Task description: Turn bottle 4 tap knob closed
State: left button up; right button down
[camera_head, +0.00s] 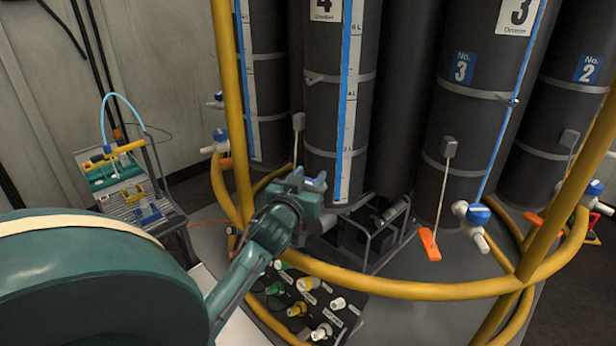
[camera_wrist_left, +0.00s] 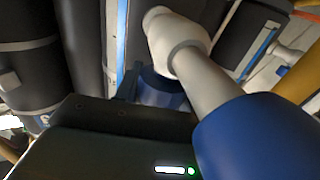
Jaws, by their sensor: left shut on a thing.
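Bottle 4 (camera_head: 322,95) is a tall dark cylinder with a number 4 label and a blue level strip, left of centre in the head view. My left gripper (camera_head: 309,190) is at its lower front, shut on the tap's blue knob, which it mostly hides. In the left wrist view, the blue knob (camera_wrist_left: 160,92) shows beyond the dark gripper body (camera_wrist_left: 105,140), partly behind a white tap pipe (camera_wrist_left: 195,65). A large blue part (camera_wrist_left: 262,140) fills the lower right, close to the camera. The knob's exact turn angle cannot be told. My right gripper is not in view.
A yellow tubular rail (camera_head: 400,289) curves in front of the bottles. Bottle 3 (camera_head: 480,110) stands to the right with its own blue-knobbed tap (camera_head: 478,214) and an orange-ended lever (camera_head: 430,244). A tool cart (camera_head: 145,212) stands left. A dark panel with several coloured knobs lies below.

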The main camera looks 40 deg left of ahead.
pick_arm(q)
jog(key=shift+r, duration=0.15)
jog(key=o, duration=0.9)
jog(key=shift+o, duration=0.4)
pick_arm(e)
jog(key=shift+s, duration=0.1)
pick_arm(q)
jog(key=shift+s+d+f, duration=0.15)
jog(key=shift+s+f, duration=0.05)
jog(key=shift+s, duration=0.1)
jog(key=b+v, duration=0.2)
jog(key=v, duration=1)
jog(key=shift+s, duration=0.2)
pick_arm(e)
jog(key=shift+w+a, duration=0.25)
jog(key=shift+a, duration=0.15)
pick_arm(q)
jog(key=shift+d+r, duration=0.1)
jog(key=shift+r, duration=0.05)
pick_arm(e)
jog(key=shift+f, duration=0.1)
